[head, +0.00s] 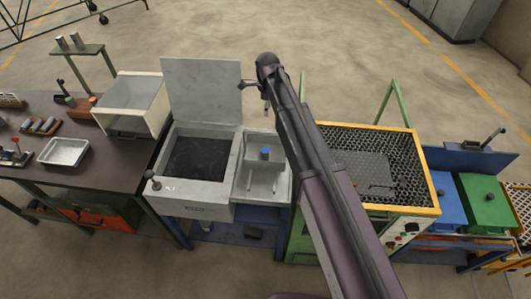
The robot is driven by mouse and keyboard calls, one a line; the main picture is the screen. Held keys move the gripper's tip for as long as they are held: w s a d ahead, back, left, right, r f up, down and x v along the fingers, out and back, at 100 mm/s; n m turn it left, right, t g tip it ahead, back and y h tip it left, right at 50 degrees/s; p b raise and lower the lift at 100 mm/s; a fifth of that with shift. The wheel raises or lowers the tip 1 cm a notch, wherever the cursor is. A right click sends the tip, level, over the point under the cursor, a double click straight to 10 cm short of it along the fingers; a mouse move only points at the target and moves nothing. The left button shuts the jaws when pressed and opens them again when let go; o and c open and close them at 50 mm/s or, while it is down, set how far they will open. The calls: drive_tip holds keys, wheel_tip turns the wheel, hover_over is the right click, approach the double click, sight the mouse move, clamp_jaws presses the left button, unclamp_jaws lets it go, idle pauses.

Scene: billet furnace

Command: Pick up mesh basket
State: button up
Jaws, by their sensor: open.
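A yellow-rimmed enclosure (429,172) with dark mesh walls stands right of centre in the head view. Inside it lies a grey perforated piece (368,168) that may be the mesh basket; my arm hides the enclosure's left part. A thin dark handle-like shape lies at the piece's right. My gripper (254,92) is small and partly hidden by my wrist.
A grey open basin (233,150) with dark contents stands left of my arm, beside a small grey stand with a blue knob (265,152). A dark workbench (85,168) holds a metal tray (64,152) and a white open box (130,106). Blue and green bins (487,206) stand at right.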

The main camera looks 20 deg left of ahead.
sight(265, 132)
wheel_tip(265, 132, down, 9)
drive_tip(key=b, duration=0.8)
drive_tip(key=shift+a+r+b, duration=0.1)
drive_tip(key=shift+r+b, duration=0.05)
drive_tip(key=shift+b, duration=0.15)
idle(0.4)
drive_tip(key=f+b, duration=0.3)
drive_tip(key=shift+w+a+f, duration=0.15)
drive_tip(key=shift+a+f, duration=0.1)
drive_tip(key=shift+f+b, duration=0.85)
drive_tip(key=shift+b, duration=0.25)
clamp_jaws()
